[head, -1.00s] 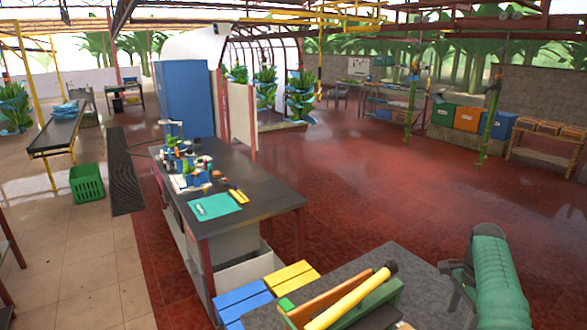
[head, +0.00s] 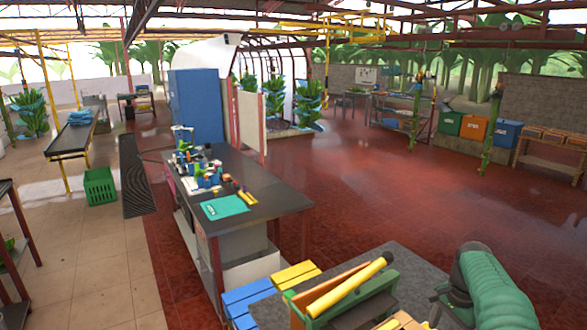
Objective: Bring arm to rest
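My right arm (head: 495,292), in a green sleeve, shows at the bottom right of the head view. It bends near the top of the visible part, and a dark grey link (head: 450,302) runs down to the lower left. No gripper fingers can be made out on it, so its gripper seems to be below the frame. My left arm and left gripper do not show. No object is seen held.
A dark workbench (head: 262,202) with several tools stands left of centre. Blue (head: 245,300) and yellow (head: 296,274) slatted pieces lie between. The red floor (head: 400,190) is open.

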